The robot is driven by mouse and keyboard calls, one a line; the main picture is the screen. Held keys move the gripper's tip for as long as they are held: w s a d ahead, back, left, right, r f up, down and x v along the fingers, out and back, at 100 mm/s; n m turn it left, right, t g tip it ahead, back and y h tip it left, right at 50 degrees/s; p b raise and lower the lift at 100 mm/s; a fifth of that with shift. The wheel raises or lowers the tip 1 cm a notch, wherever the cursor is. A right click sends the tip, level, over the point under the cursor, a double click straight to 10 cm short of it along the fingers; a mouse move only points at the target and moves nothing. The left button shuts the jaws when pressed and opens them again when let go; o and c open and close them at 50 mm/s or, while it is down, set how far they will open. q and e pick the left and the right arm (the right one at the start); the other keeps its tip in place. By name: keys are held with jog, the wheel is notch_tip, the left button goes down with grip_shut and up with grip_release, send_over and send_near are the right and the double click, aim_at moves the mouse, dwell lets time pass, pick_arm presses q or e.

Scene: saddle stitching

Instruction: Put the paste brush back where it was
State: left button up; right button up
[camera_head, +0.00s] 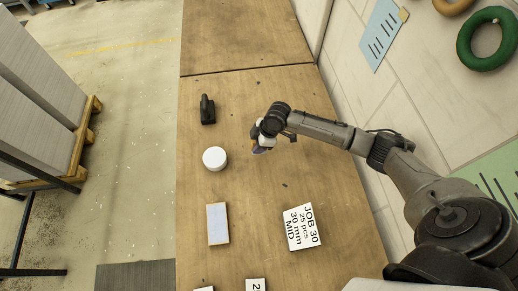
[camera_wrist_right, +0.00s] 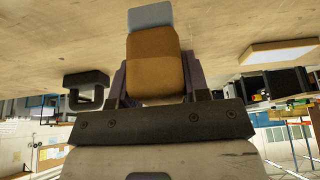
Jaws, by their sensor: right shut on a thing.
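My right gripper (camera_head: 262,146) is over the middle of the table, to the right of a white round pot or lid. In the right wrist view it is shut on a brown block-like thing with a pale grey end (camera_wrist_right: 153,65), which looks like the paste brush. The purple fingers grip it from both sides, and its grey end points away from the gripper towards the tabletop. I cannot tell whether it touches the table. In the head view the gripper mostly hides it. My left gripper is not in view.
On the wooden table (camera_head: 240,185) are a black tool (camera_head: 207,110), the white round pot or lid (camera_head: 214,158), a pale pad with a wooden edge (camera_head: 217,224) and a JOB 30 card (camera_head: 302,227). A wall stands at the right. The table's far part is clear.

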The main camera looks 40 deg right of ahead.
notch_tip(320, 180, down, 4)
jog(key=shift+f, duration=0.15)
dwell(0.3)
jog(key=shift+f, duration=0.1)
jog(key=shift+f, duration=0.15)
jog(key=o, duration=0.9)
